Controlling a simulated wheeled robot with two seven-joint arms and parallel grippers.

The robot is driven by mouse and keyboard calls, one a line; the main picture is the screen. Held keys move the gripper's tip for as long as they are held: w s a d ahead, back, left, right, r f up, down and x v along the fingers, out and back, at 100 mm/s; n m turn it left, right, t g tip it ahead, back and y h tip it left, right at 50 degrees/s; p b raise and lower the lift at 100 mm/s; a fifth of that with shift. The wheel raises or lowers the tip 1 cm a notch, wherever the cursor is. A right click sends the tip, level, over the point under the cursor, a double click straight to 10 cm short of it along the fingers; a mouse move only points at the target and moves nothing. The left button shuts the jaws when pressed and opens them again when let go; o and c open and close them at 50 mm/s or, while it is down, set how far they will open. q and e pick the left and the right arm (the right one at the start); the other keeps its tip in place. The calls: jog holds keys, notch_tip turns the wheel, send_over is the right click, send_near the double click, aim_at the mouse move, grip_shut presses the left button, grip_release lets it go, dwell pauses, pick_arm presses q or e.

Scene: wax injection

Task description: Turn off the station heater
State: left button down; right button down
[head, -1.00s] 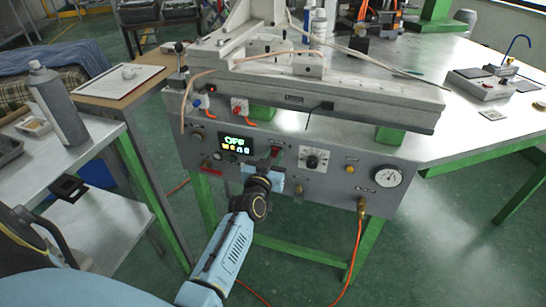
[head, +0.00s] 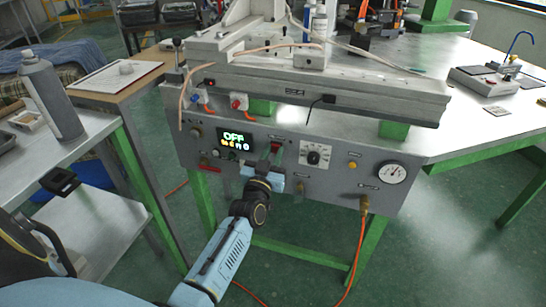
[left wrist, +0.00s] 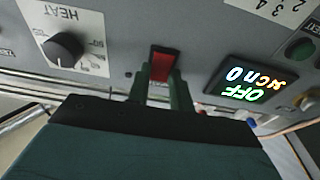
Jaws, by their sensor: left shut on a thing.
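The station's front panel (head: 230,170) carries a red rocker switch (left wrist: 163,64), upright in a dark frame. Beside it a lit display (head: 236,140) reads OFF in green; it appears upside down in the left wrist view (left wrist: 248,90). My left gripper (head: 274,160) is at the panel, just below and right of the display. In the left wrist view its green fingers (left wrist: 160,88) stand on either side of the switch, shut on it. The exact contact is partly hidden. My right gripper is not in view.
A HEAT knob (left wrist: 64,46) sits close beside the switch; in the head view the white dial (head: 316,154) is right of my gripper. A pressure gauge (head: 393,173) and an orange hose (head: 360,250) are further right.

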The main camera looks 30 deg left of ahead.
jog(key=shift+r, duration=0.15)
pick_arm(q)
jog(key=c, duration=1.2)
grip_release()
jog(key=shift+c, duration=0.2)
jog(key=shift+s, duration=0.1)
jog(key=shift+s+d+f, duration=0.1)
jog(key=shift+s, duration=0.2)
jog(key=p+v, duration=0.2)
jog(key=v, duration=1)
jog(key=shift+s+p, duration=0.3)
jog(key=shift+p, duration=0.1)
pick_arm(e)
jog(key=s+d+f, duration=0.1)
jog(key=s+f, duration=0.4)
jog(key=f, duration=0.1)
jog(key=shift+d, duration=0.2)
